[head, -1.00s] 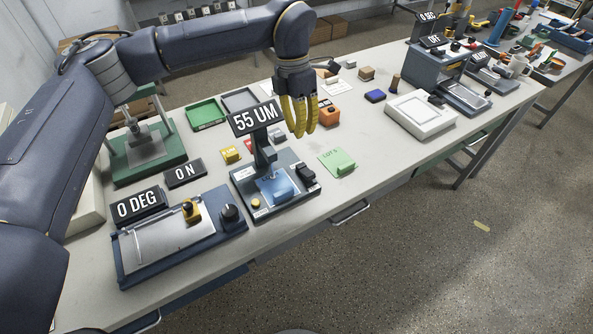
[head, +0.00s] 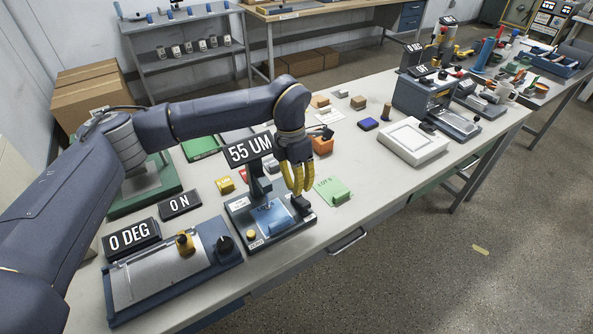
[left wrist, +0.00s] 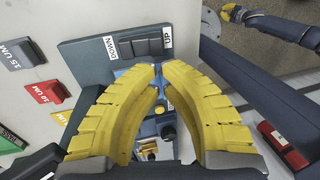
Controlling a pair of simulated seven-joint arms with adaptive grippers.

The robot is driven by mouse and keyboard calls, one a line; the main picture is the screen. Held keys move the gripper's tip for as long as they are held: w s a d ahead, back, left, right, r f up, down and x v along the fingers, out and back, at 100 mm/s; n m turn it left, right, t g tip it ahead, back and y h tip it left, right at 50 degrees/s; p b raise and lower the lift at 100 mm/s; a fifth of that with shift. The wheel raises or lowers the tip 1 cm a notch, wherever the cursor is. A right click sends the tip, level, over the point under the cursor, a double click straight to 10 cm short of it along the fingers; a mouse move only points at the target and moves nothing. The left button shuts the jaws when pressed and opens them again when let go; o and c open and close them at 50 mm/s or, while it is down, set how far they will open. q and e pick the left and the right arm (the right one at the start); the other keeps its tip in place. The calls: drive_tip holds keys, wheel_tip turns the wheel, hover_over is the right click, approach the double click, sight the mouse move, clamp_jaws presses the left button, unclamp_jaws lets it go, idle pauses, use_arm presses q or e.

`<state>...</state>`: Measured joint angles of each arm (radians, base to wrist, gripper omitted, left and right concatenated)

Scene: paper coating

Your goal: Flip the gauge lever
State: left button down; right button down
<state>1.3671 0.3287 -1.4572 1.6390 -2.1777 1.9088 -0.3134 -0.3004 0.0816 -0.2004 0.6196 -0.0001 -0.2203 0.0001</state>
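The gauge (head: 240,209) is a dark base with a post and a tilted display (head: 251,149) reading 55 UM. A blue piece (head: 276,217) lies on its base. The gauge lever (head: 300,204), a black block, sits at the base's right side, partly behind my fingertips. In the left wrist view the black lever block (left wrist: 141,47) lies between DOWN and UP labels, just beyond the fingertips. My left gripper (head: 298,190) points down right over the lever; its yellow fingertips (left wrist: 158,67) come together with nothing seen between them. Contact with the lever cannot be told.
A paper trimmer (head: 170,265) with a 0 DEG sign stands front left. A green LOT 5 card (head: 333,190) lies right of the gauge. Small yellow (head: 225,185) and red blocks are behind it.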

sight(301, 206)
use_arm(q)
drive_tip(key=shift+x, duration=2.8)
drive_tip(key=shift+s+d+f, duration=0.3)
drive_tip(key=shift+s+f, duration=0.2)
drive_tip(key=shift+w+r, duration=0.15)
drive_tip(key=shift+w+a+r, duration=0.3)
drive_tip(key=shift+w+a, duration=0.1)
drive_tip(key=shift+w, duration=0.05)
wheel_tip(301, 206, up, 14)
drive_tip(key=s+d, duration=0.2)
drive_tip(key=shift+s+f, duration=0.2)
drive_tip(key=shift+s, duration=0.2)
idle(0.3)
